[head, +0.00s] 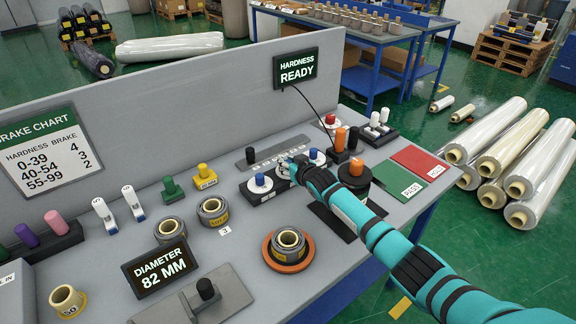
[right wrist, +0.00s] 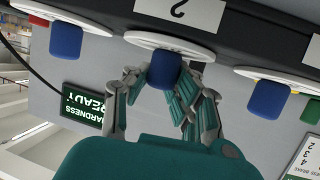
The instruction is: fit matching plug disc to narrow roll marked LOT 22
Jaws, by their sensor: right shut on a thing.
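My right gripper (head: 290,166) is at the black rack (head: 247,192). In the right wrist view the gripper (right wrist: 160,88) is shut on the blue knob (right wrist: 165,69) of the middle white plug disc (right wrist: 146,41), at a tag with "2". Blue-knobbed white discs sit on both sides, one at left (head: 261,184) and one at right (head: 318,157) in the head view. A grey narrow roll (head: 290,243) stands in an orange ring (head: 285,267). Two more grey rolls stand nearby, one with a yellow label (head: 217,220) and one farther left (head: 170,230). I cannot read LOT 22.
A "DIAMETER 82 MM" display (head: 158,268) and a grey block with a black knob (head: 206,291) stand at the front. A "HARDNESS READY" display (head: 296,68) is on the grey back panel (head: 200,110). Green (head: 399,184) and red (head: 419,160) mats lie at right.

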